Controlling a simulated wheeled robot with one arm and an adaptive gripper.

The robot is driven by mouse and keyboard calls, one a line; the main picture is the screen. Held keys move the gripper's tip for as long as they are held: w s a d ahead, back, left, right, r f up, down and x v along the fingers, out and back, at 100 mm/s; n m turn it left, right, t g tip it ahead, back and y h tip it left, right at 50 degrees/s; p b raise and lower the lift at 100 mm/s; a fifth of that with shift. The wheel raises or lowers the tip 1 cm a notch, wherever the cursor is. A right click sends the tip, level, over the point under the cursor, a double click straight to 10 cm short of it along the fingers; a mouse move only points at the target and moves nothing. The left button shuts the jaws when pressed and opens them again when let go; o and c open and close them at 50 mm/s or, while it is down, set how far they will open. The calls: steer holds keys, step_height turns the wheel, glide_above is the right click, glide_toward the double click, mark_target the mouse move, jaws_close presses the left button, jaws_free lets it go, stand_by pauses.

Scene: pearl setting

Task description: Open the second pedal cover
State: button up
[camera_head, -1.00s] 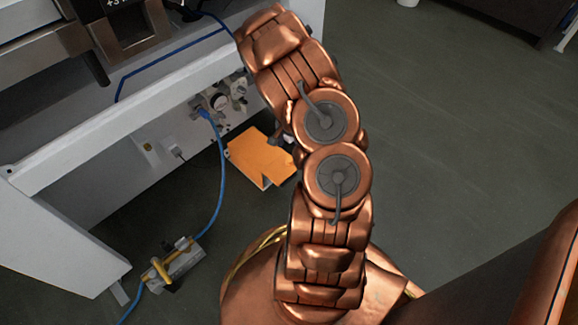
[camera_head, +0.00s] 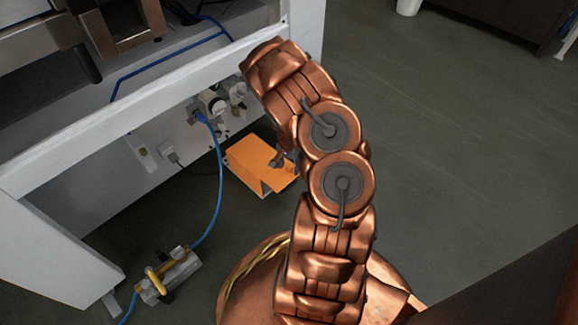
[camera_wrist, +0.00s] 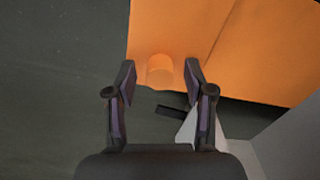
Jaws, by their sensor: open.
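An orange pedal cover (camera_head: 254,161) sits on the floor beside the white machine, with a dark gap under its near edge. In the wrist view the orange cover (camera_wrist: 215,40) fills the top right, with a crease and a short round orange knob (camera_wrist: 160,69) on its near part. My gripper (camera_wrist: 160,78) is open, with one finger on each side of the knob; whether they touch it I cannot tell. In the head view a small dark part of my gripper (camera_head: 281,160) shows at the cover's right edge; my copper arm hides the rest.
The white machine frame (camera_head: 60,245) stands at left, with fittings (camera_head: 213,103) above the cover. A blue hose (camera_head: 218,190) runs down to a grey block with a yellow part (camera_head: 165,275). Dark floor at right (camera_head: 460,130) is clear.

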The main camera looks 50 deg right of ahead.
jaws_close()
stand_by(0.3)
stand_by(0.3)
